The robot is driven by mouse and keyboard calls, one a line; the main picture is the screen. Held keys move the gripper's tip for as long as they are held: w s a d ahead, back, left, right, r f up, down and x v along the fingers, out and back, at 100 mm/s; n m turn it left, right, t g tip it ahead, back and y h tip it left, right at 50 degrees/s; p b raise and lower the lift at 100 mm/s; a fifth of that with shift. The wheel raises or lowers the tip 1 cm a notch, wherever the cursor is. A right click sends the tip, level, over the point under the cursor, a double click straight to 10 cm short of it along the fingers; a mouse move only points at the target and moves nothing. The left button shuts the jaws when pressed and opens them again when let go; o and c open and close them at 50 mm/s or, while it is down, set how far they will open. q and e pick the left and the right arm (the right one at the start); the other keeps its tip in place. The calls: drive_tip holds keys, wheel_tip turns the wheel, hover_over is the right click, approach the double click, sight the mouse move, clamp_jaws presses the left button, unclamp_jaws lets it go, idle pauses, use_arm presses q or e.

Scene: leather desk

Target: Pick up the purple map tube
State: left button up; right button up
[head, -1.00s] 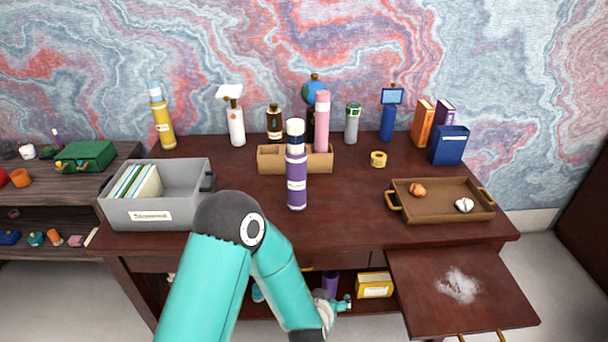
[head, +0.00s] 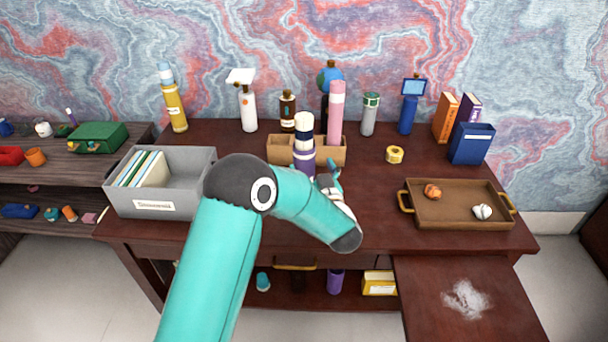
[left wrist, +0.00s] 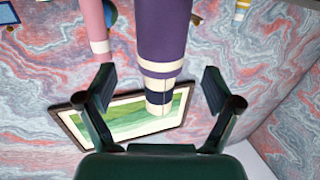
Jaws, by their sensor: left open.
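The purple map tube (head: 302,163) stands upright on the desk, with a white and dark blue capped top. My left arm hides its lower part in the head view. My left gripper (head: 328,183) is at the tube's near right side, low, partly hidden behind my own wrist. In the left wrist view the purple tube (left wrist: 163,35) appears upside down, between and beyond the two open fingers of my left gripper (left wrist: 157,82). The fingers stand apart on either side of it, with no clear contact. My right gripper is not in view.
A wooden organizer (head: 333,156) with a pink tube (head: 336,110) stands just behind. A grey file box (head: 200,190) is at left, a brown tray (head: 460,222) at right. A yellow tape roll (head: 395,155) lies between.

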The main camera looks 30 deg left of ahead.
sight(307, 158)
use_arm(q)
drive_tip(key=shift+x, duration=0.8)
drive_tip(key=shift+w+a+r+p, duration=0.15)
drive_tip(key=shift+w+a+p, duration=0.2)
drive_tip(key=shift+a+p, duration=0.1)
drive_tip(key=p+x, duration=0.1)
drive_tip(key=x, duration=0.2)
drive_tip(key=shift+w+a, duration=0.1)
drive_tip(key=shift+a, duration=0.1)
drive_tip(key=shift+w+a, duration=0.25)
drive_tip(key=c, duration=1.6)
